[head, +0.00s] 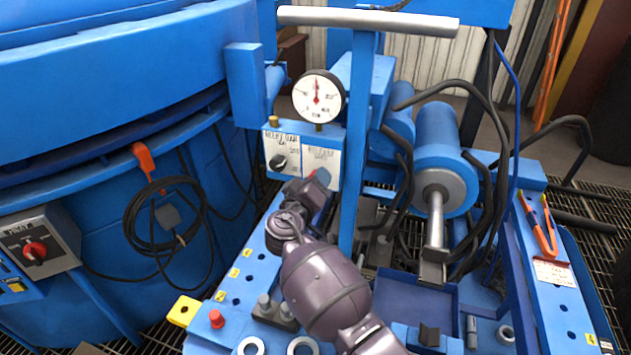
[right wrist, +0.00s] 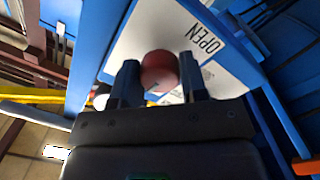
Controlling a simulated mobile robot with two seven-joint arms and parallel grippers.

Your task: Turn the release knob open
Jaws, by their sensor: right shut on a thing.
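The release knob (right wrist: 160,70) is a round dark red knob on a white plate (right wrist: 140,32) marked OPEN in the right wrist view. My right gripper (right wrist: 160,82) has one dark finger on each side of the knob and is shut on it. In the head view my right gripper (head: 314,186) reaches up to the white plate (head: 321,160) below the gauge, and only a little red of the knob (head: 322,175) shows there. How far the knob is turned cannot be told. My left gripper is not in view.
A pressure gauge (head: 318,96) stands above the plates. A black knob (head: 278,163) on another white plate is just left. A blue post with a grey crossbar (head: 368,18) rises close right of my gripper. A blue cylinder (head: 440,150) and black hoses lie further right.

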